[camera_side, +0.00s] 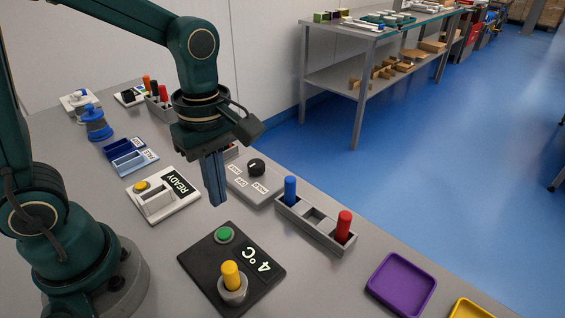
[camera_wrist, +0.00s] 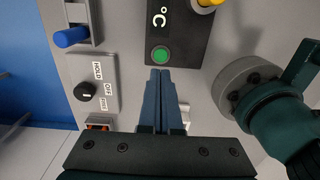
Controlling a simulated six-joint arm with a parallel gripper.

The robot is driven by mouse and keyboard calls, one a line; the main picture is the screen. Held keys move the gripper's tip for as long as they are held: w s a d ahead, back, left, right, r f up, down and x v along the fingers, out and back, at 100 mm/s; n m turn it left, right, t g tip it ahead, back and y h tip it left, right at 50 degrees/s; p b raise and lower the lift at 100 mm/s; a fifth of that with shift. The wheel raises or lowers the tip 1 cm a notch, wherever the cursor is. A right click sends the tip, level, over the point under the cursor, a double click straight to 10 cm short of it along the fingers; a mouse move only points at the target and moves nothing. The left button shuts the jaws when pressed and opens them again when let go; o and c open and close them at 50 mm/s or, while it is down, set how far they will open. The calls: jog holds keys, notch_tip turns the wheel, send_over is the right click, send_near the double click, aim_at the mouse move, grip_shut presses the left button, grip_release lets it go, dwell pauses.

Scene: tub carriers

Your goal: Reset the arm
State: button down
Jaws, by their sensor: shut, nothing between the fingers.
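My gripper (camera_side: 216,203) points down above the grey bench, with its blue fingers together and nothing between them. In the wrist view the closed fingers (camera_wrist: 160,72) reach toward a green button (camera_wrist: 161,54) on a black panel. In the side view that black panel (camera_side: 196,264) lies in front of my gripper, with the green button (camera_side: 225,234), a lit "4°C" display and a yellow tub (camera_side: 231,274) in a round holder. My gripper appears apart from the panel, with a gap below the fingertips.
A grey dial box (camera_side: 252,180) is close to the right of my gripper. A grey rack (camera_side: 318,232) holds a blue and a red tub. A white READY unit (camera_side: 163,196) stands left. Purple (camera_side: 402,284) and yellow (camera_side: 468,309) trays are at the front right.

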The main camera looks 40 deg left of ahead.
jog(key=s+a+r+m+t, duration=0.2)
jog(key=s+r+m+t, duration=0.2)
jog(key=m, duration=1.4)
notch_tip(320, 180, up, 2)
jog(key=shift+s+r+t, duration=0.1)
jog(key=shift+s+t, duration=0.25)
jog(key=shift+t, duration=0.65)
